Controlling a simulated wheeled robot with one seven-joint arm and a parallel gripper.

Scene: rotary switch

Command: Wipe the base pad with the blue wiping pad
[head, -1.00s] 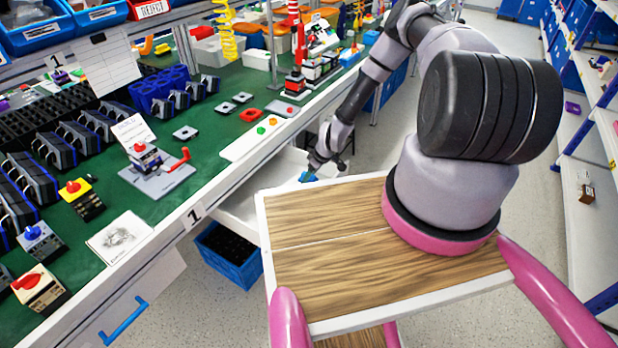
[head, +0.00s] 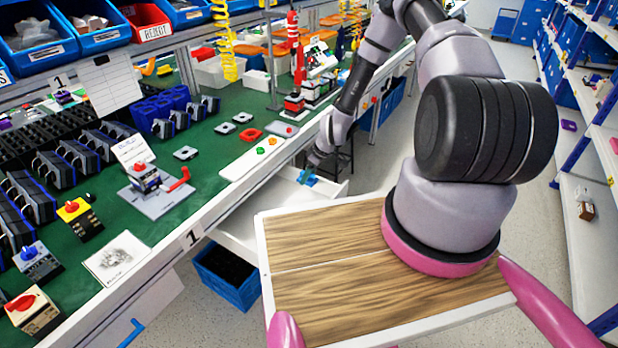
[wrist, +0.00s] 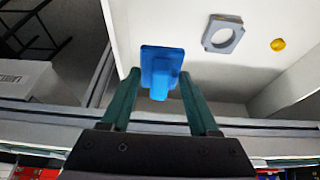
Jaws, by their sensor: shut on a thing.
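The blue wiping pad (wrist: 163,58) is a small flat block with a narrower handle facing my gripper. My gripper (wrist: 159,76) is shut on it, with a dark green finger on either side. In the head view, my gripper (head: 310,166) is over the open white drawer with the blue pad (head: 306,177) under it. On the green workbench, a grey plate (head: 160,204) carries a small switch assembly with a red knob and a red handle beside it. I cannot tell for sure whether this plate is the base pad.
The white drawer (head: 233,230) is open below the bench edge. It holds a grey square ring (wrist: 222,34) and a yellow piece (wrist: 278,44). A blue crate (head: 228,276) stands below it. Several switches stand along the bench front. A shelf (head: 588,240) is at the right.

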